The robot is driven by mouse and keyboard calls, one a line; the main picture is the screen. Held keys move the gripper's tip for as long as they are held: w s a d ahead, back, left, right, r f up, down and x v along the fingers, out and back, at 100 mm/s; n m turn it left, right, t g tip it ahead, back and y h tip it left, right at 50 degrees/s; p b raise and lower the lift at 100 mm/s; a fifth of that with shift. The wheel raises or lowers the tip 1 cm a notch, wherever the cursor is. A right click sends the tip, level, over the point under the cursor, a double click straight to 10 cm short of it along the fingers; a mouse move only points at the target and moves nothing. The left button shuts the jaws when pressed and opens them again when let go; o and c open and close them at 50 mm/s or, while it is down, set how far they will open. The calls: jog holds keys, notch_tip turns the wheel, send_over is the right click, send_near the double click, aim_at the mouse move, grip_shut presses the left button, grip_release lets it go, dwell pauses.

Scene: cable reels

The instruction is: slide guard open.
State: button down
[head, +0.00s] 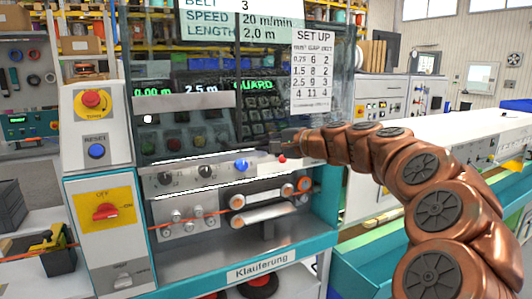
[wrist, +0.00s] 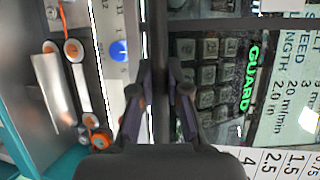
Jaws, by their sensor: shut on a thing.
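The guard (head: 220,120) is a tinted see-through pane on the front of the machine, over the keypad and a row of dim buttons in the head view. A dark bar (wrist: 160,30), apparently its handle or edge, runs up the middle of the wrist view. My gripper (head: 282,143) is at the pane's lower right in the head view. In the wrist view its fingers (wrist: 162,88) are closed on the bar, one on each side. The exact contact is partly hidden by the fingers. A green display reads GUARD (wrist: 249,80).
Below the pane are knobs, a blue button (head: 241,166) and rollers (head: 262,197) with an orange cable. A red emergency stop (head: 92,99) and red switch (head: 105,211) are at left. A setup sheet (head: 312,70) hangs at upper right. A white bench (head: 440,130) extends right.

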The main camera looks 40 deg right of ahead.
jog(key=shift+r, duration=0.55)
jog(key=c, duration=1.1)
grip_release()
jog(key=shift+f, duration=0.1)
jog(key=shift+c, duration=0.2)
jog(key=v, duration=1.2)
